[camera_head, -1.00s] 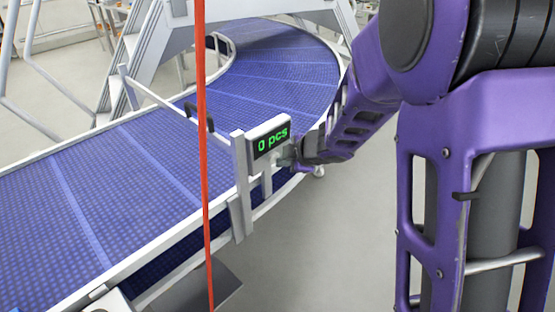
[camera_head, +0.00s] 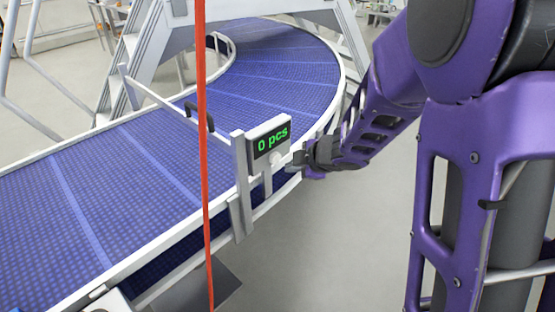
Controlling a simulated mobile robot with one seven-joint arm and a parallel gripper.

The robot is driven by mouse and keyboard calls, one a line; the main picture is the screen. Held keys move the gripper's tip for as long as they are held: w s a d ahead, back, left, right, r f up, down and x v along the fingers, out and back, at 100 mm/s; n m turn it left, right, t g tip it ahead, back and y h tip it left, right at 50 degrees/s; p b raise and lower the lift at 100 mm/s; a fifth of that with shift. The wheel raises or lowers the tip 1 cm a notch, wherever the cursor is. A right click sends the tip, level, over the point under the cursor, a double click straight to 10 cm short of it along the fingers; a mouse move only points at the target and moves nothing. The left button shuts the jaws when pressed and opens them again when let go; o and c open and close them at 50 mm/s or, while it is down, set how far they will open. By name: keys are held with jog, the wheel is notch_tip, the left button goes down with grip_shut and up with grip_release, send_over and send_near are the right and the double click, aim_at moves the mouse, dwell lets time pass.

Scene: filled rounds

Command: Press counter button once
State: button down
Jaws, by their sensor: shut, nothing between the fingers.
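My gripper (camera_head: 291,166) is shut and empty, just right of and slightly below the counter. Its tips are close to the pale part; I cannot tell whether they touch it.
A blue curved conveyor belt (camera_head: 130,175) with white rails runs behind the counter. A thin red vertical line or cord (camera_head: 204,150) crosses the view on the left. A grey metal frame (camera_head: 165,60) stands over the belt. Clear floor (camera_head: 330,240) lies right of the conveyor.

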jog(key=s+d, duration=0.2)
jog(key=d, duration=0.1)
jog(key=shift+s, duration=0.2)
dwell(0.7)
